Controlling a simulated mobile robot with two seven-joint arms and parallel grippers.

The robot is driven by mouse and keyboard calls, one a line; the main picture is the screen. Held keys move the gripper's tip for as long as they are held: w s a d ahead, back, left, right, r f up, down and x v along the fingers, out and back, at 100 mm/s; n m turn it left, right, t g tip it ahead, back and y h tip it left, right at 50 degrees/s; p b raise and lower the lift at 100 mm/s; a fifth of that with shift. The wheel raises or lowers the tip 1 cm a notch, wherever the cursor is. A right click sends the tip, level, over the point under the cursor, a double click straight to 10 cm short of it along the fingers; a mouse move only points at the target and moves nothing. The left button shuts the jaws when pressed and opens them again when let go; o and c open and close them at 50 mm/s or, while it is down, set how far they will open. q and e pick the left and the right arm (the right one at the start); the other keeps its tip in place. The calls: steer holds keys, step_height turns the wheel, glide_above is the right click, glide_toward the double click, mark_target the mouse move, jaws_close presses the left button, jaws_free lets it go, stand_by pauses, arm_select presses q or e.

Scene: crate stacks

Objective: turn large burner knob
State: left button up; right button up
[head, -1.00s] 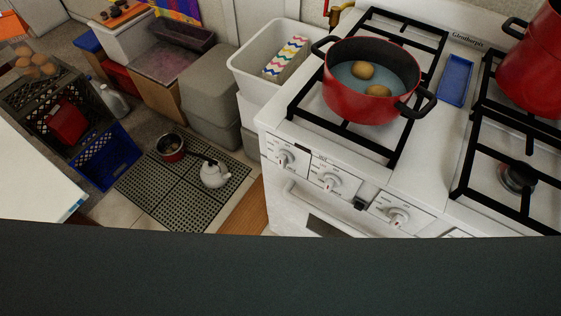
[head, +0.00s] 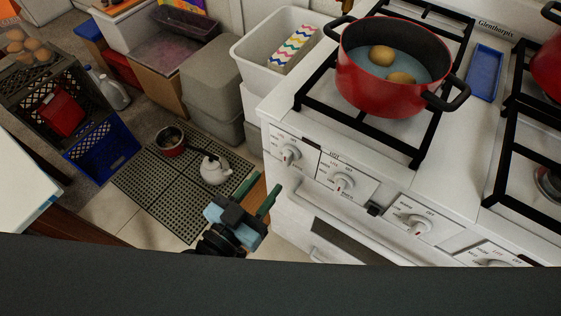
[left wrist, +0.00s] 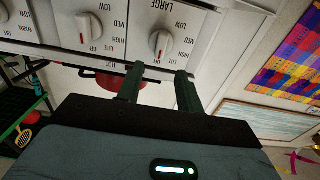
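The knob marked LARGE (left wrist: 161,42) is white with a red mark and sits on the stove's front panel in the left wrist view, which looks upside down. It seems to be the leftmost knob (head: 289,154) in the head view. A neighbouring knob (left wrist: 89,28) also shows in the wrist view. My left gripper (head: 259,192) is open and empty, in front of the stove's left corner, below and left of the leftmost knob. In the wrist view its two dark green fingers (left wrist: 160,85) stand apart below the LARGE knob, with no contact seen. My right gripper is not in view.
A red pot (head: 385,83) with two brown round items stands on the left grate. More knobs (head: 342,182) line the panel above a handle bar. A white kettle (head: 214,170) and small pot (head: 171,143) are on the floor mat (head: 160,188). A white bin (head: 262,72) stands left of the stove.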

mark_target(285, 159)
arm_select(q)
steer(key=x, duration=0.7)
steer(key=shift+s, duration=0.1)
jaws_close()
